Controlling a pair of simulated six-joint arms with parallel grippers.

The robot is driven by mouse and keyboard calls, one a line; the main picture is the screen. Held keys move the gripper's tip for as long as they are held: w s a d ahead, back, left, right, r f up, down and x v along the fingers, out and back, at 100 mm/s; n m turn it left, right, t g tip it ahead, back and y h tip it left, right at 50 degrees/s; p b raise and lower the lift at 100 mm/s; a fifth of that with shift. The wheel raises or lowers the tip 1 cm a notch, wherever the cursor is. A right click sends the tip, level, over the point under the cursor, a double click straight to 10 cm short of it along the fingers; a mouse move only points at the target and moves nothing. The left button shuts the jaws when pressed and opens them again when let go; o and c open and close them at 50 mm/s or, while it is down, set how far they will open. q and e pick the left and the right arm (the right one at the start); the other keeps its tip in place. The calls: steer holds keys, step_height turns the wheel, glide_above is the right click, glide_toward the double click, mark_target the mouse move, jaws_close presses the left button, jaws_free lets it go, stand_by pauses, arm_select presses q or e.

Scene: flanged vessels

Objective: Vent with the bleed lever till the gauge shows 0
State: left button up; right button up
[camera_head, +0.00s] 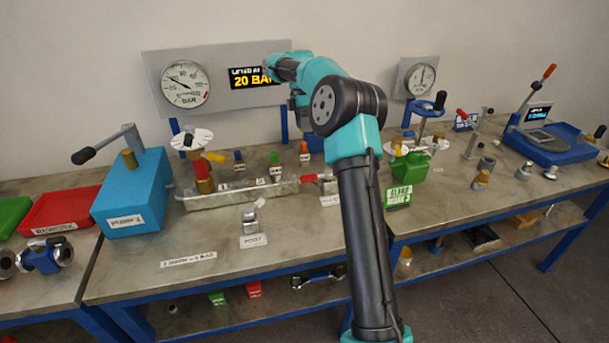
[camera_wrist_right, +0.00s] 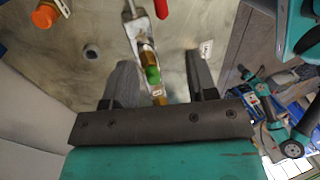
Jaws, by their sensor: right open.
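The gauge (camera_head: 185,84) sits on the wall panel at the left in the head view, its needle pointing up and left. The display (camera_head: 254,77) beside it reads 20 BAR. A red-handled lever (camera_head: 312,178) lies at the right end of the clear tray; I cannot tell for certain that it is the bleed lever. In the wrist view, a red handle (camera_wrist_right: 161,8) and a brass and green fitting (camera_wrist_right: 150,70) show. My right gripper (camera_wrist_right: 160,62) is open, its dark fingers on either side of the fitting in the picture. In the head view my own arm hides its fingertips.
A blue pump (camera_head: 132,190) with a black-handled lever stands left of the clear tray (camera_head: 235,198). Several colour-capped posts stand behind the tray.

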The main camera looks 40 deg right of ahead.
mark_target(314, 177)
steer(key=shift+f, duration=0.2)
steer(key=x, duration=1.7)
steer(key=shift+s+f, duration=0.1)
jaws_close()
